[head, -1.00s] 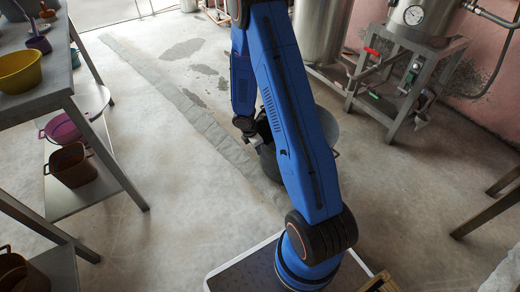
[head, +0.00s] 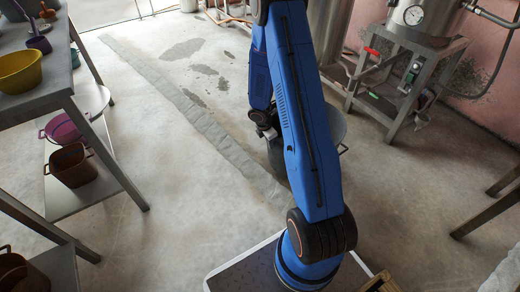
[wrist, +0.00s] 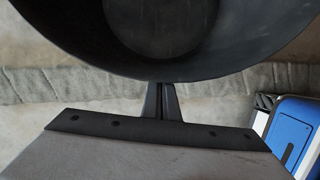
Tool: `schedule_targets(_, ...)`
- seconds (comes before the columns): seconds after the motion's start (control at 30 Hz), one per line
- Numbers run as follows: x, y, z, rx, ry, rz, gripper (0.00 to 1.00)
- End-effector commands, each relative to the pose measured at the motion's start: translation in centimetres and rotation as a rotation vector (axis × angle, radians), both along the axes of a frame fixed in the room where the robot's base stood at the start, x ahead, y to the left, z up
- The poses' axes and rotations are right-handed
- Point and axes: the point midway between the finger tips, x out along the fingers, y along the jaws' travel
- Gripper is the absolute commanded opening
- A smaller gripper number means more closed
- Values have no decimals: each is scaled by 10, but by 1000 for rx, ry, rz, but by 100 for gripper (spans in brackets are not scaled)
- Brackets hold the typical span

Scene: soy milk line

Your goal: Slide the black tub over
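The black tub (head: 338,128) stands on the floor behind my arm in the head view. My arm hides most of it; a strip and a handle show on the right, and a dark part on the left. In the wrist view the tub (wrist: 225,50) fills the top, seen into from above, and looks empty. My gripper (head: 264,130) is at the tub's left side. In the wrist view its two fingers (wrist: 161,100) are close together and point at the tub's near wall. Their tips meet its rim in the picture; I cannot tell if they touch.
A metal stand (head: 398,85) with a gauge-fitted tank (head: 425,25) is at the upper right. A metal table (head: 62,80) with bowls and pots is on the left. A rough strip (head: 215,135) crosses the floor. The floor left of the tub is clear.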

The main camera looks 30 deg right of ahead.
Motion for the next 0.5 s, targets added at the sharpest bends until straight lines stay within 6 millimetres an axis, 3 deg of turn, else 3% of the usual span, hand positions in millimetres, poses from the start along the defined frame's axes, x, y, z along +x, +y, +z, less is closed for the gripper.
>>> schedule_targets(0.5, 0, -111, 0, -2, -1, -5, 0)
